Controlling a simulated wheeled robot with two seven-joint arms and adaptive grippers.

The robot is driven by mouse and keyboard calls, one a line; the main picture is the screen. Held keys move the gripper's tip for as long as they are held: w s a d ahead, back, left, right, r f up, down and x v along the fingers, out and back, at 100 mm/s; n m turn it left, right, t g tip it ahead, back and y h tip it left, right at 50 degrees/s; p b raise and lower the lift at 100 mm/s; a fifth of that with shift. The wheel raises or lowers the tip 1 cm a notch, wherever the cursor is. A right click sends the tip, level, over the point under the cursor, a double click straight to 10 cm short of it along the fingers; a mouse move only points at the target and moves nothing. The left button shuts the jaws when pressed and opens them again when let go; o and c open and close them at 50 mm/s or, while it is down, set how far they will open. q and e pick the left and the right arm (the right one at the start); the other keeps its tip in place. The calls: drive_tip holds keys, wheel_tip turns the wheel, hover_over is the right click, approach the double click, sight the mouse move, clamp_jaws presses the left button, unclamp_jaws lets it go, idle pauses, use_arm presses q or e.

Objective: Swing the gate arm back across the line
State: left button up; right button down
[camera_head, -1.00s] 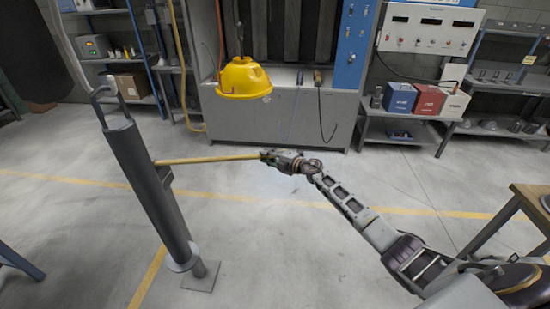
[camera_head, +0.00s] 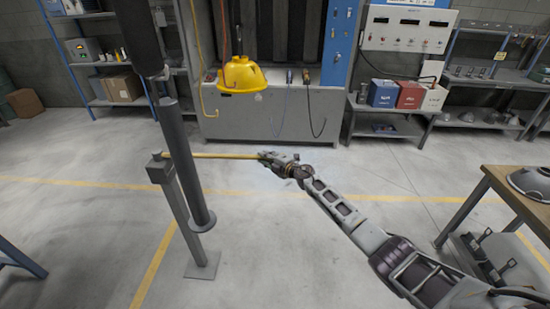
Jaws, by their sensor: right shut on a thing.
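The gate arm (camera_head: 225,156) is a thin yellow bar. It runs roughly level to the right from the head of a grey post (camera_head: 177,208), which stands on a square floor plate. My right gripper (camera_head: 268,157) is shut on the bar's free end, and its fingers partly hide that end. A yellow line (camera_head: 90,184) crosses the floor; in the picture the bar lies a little above it. A second yellow line (camera_head: 155,272) runs toward the front, left of the post. My left gripper is not in view.
A wooden-topped table (camera_head: 505,185) stands at right. The middle floor is clear.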

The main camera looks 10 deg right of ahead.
drive_tip(key=shift+s+a, duration=0.1)
drive_tip(key=shift+s, duration=0.3)
drive_tip(key=c, duration=1.3)
unclamp_jaws()
drive_tip(key=shift+s, duration=0.2)
drive_tip(key=v, duration=1.1)
drive_tip(key=shift+s+d, duration=0.2)
drive_tip(key=shift+s, duration=0.1)
idle(0.5)
